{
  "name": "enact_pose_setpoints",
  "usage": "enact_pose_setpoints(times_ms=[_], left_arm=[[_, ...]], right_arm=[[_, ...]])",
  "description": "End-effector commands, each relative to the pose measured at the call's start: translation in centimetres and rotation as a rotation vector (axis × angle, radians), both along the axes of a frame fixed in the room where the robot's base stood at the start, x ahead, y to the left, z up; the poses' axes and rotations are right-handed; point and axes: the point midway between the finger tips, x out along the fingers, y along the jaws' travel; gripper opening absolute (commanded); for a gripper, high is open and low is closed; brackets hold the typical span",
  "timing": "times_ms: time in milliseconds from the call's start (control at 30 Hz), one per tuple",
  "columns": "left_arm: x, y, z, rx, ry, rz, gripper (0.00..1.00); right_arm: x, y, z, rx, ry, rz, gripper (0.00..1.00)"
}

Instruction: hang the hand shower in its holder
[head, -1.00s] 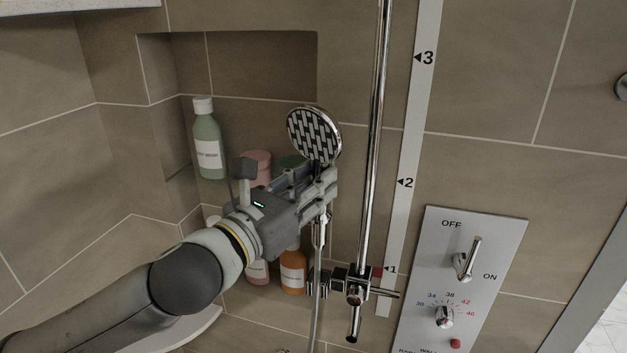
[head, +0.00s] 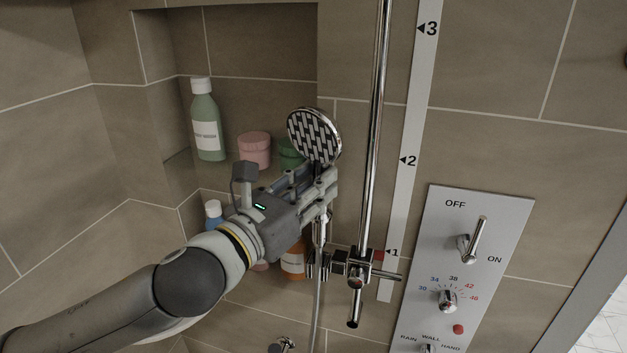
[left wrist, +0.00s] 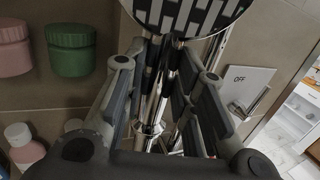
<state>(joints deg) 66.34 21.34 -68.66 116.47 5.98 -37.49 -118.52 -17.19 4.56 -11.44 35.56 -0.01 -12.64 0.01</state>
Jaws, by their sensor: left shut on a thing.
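The hand shower has a round head (head: 314,136) with a black-and-white face and a chrome handle. My left gripper (head: 326,188) is shut on the handle just below the head and holds it roughly upright. The shower head also shows at the top of the left wrist view (left wrist: 188,14). The chrome holder (head: 345,262) is on the vertical rail, near the mark 1. The lower handle and hose come down at the holder's left end, below my gripper. I cannot tell whether the handle is inside the holder or in front of it. My right gripper is out of view.
The chrome rail (head: 376,120) stands close right of my left gripper, beside a numbered strip (head: 403,180). A control panel (head: 500,240) is further right. A green bottle (head: 207,125), a pink jar (head: 254,149) and a green jar (head: 290,152) stand in the niche behind.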

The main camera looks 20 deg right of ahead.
Motion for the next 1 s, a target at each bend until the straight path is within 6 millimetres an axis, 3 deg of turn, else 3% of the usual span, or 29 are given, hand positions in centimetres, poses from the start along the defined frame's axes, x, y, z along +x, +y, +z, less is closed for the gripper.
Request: enact_pose_setpoints(times_ms=[1000], left_arm=[[0.0, 0.0, -6.1, -0.001, -0.002, 0.0, 0.0]], right_arm=[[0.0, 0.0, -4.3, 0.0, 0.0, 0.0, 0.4]])
